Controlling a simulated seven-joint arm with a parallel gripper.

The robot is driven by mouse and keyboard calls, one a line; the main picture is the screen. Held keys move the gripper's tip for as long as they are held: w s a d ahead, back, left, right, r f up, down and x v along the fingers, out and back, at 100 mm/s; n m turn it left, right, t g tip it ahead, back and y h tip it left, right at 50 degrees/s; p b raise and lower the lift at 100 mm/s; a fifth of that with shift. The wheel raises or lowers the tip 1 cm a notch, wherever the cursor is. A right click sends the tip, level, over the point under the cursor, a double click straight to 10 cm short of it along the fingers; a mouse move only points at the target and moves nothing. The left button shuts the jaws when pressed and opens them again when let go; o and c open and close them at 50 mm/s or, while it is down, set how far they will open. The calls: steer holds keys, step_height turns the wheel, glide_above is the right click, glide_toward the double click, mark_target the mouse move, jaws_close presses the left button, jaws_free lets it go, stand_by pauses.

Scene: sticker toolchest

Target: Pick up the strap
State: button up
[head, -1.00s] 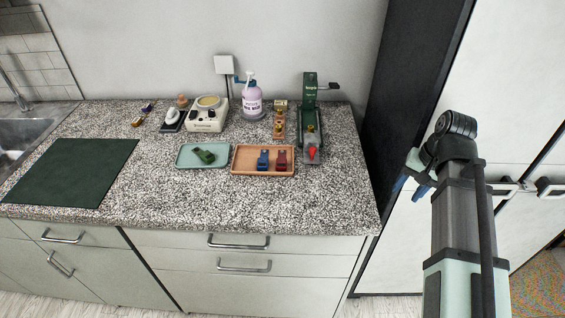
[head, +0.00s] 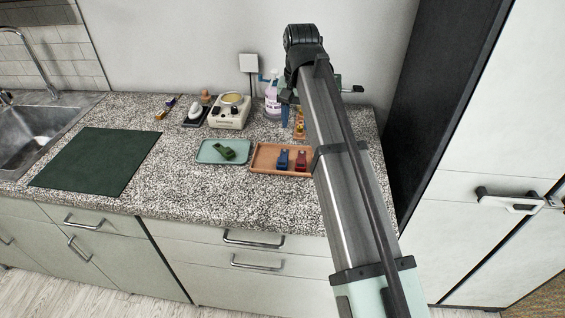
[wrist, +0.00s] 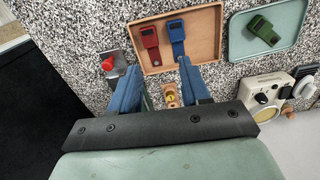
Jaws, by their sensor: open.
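Three strap-like pieces with square heads lie on two trays. A green one (head: 226,153) lies on the pale green tray (head: 203,157); a blue one (head: 283,158) and a red one (head: 300,160) lie side by side on the wooden tray (head: 262,169). In the wrist view the blue piece (wrist: 177,38), red piece (wrist: 150,40) and green piece (wrist: 262,29) all show. My gripper (wrist: 160,66) is open and empty, its blue fingers pointing toward the wooden tray's edge, with the blue and red pieces beyond the tips. In the head view my arm partly hides the gripper.
A red-knobbed tool (wrist: 109,65) and a small wooden stand with brass parts (wrist: 171,94) are near the fingers. A white warmer (head: 230,111) and purple bottle (head: 272,97) stand at the back. A dark green mat (head: 98,161) lies left; a black cabinet side is at right.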

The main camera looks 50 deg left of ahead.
steer(key=s+a, duration=0.2)
steer(key=a, duration=0.1)
glide_above(282, 160)
step_height(282, 160, down, 8)
steer(key=shift+s+d+f, duration=0.1)
steer(key=shift+w+f, duration=0.2)
steer(key=shift+f, duration=2.85)
steer(key=shift+c, duration=0.2)
steer(key=c, duration=0.8)
